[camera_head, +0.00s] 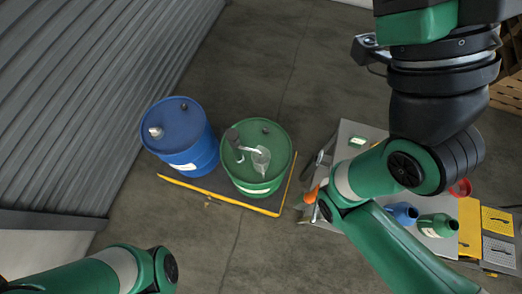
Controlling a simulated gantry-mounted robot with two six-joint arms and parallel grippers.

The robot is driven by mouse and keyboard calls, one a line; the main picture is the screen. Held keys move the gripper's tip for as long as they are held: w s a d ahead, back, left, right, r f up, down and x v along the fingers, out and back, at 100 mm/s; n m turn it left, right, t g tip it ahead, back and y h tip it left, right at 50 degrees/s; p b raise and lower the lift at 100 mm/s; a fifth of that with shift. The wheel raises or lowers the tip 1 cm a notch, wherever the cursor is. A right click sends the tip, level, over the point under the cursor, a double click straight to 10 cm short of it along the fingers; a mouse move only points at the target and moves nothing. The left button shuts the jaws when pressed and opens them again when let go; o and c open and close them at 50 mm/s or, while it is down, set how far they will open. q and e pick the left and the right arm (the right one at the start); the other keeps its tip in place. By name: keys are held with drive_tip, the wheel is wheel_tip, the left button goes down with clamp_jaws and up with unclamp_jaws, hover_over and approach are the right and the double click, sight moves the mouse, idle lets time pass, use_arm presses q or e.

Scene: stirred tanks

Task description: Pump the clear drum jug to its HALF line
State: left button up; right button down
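The green drum (262,184) stands upright right of the blue drum. A grey hand pump (233,138) with a pale spout rises from its top. The clear jug (261,160) is on the green drum's lid, by the spout end; its marks and liquid level are too small to read.
The blue drum (181,140) stands on the same yellow-edged pallet (205,191). The grey bench (353,130) at right holds a blue bottle (402,213), a green bottle (438,225) and a red funnel (460,187). A corrugated wall (100,90) bounds the left. Floor is clear in front.

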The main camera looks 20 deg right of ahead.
drive_tip(key=shift+f+b, duration=0.45)
drive_tip(key=shift+f, duration=0.2)
drive_tip(key=shift+r, duration=0.1)
drive_tip(key=shift+r+p, duration=0.95)
drive_tip(key=shift+p, duration=0.05)
drive_tip(key=shift+f, duration=0.15)
wheel_tip(320, 180, down, 10)
drive_tip(key=b, duration=0.8)
drive_tip(key=shift+r, duration=0.25)
idle(1.5)
drive_tip(key=shift+f, duration=0.1)
idle(0.3)
